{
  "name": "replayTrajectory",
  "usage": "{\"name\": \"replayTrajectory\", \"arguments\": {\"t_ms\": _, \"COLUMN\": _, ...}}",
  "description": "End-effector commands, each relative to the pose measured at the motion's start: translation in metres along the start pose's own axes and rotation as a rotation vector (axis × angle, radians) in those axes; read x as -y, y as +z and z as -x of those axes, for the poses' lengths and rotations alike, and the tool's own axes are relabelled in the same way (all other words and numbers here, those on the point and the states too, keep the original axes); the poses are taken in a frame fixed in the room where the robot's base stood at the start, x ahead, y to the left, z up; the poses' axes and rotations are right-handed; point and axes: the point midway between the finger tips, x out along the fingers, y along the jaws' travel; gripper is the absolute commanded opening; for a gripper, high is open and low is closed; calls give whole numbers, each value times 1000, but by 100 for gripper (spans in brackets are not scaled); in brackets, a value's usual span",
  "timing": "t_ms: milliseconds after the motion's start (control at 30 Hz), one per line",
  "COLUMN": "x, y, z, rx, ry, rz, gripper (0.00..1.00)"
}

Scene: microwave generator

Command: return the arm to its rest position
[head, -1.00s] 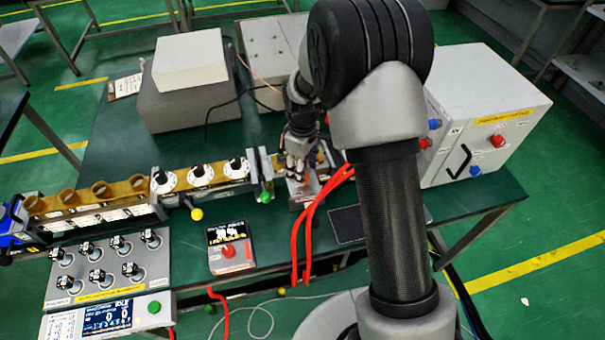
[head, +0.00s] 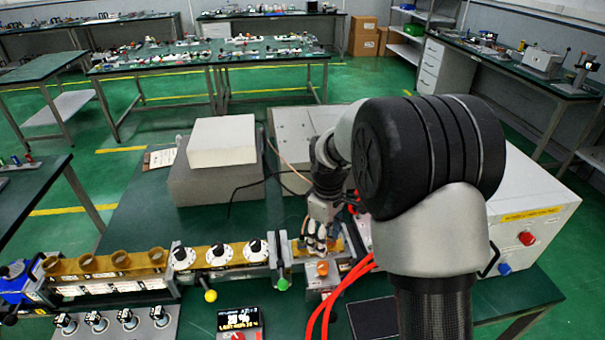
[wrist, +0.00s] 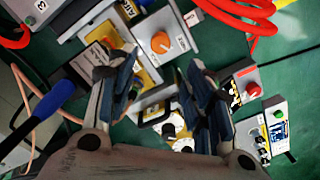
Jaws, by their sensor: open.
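My gripper (head: 316,240) is small in the head view, at the end of my arm, above the bench beside the row of white dials. In the wrist view my gripper (wrist: 160,100) shows two separated dark-padded fingers with nothing held between them. Beyond the fingers lie a yellow and grey fixture with an orange knob (wrist: 160,43) and some white dials (wrist: 172,128). The orange knob also shows in the head view (head: 322,268), just below the gripper. My forearm and black elbow hide part of the bench on the right.
A grey box with a white box (head: 222,141) on it stands behind the dials. A large white cabinet (head: 535,215) stands at right. Red cables (head: 340,290) run close to the gripper. A small display box (head: 238,320) sits in front.

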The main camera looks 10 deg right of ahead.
Motion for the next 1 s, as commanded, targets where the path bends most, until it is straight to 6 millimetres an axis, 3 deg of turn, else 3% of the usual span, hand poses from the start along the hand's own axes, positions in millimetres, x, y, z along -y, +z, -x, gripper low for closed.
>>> {"name": "replayTrajectory", "arguments": {"t_ms": 133, "x": 3, "y": 3, "z": 10, "rx": -8, "ry": 8, "rz": -17, "gripper": 47}}
{"name": "replayTrajectory", "arguments": {"t_ms": 267, "x": 16, "y": 16, "z": 47, "rx": -39, "ry": 37, "rz": -87, "gripper": 47}}
{"name": "replayTrajectory", "arguments": {"t_ms": 400, "x": 46, "y": 46, "z": 99, "rx": -92, "ry": 77, "rz": -214, "gripper": 47}}
{"name": "replayTrajectory", "arguments": {"t_ms": 600, "x": 97, "y": 96, "z": 149, "rx": -179, "ry": 122, "rz": -406, "gripper": 47}}
{"name": "replayTrajectory", "arguments": {"t_ms": 800, "x": 150, "y": 148, "z": 170, "rx": -275, "ry": 153, "rz": -592, "gripper": 47}}
{"name": "replayTrajectory", "arguments": {"t_ms": 1000, "x": 186, "y": 184, "z": 168, "rx": -354, "ry": 164, "rz": -733, "gripper": 47}}
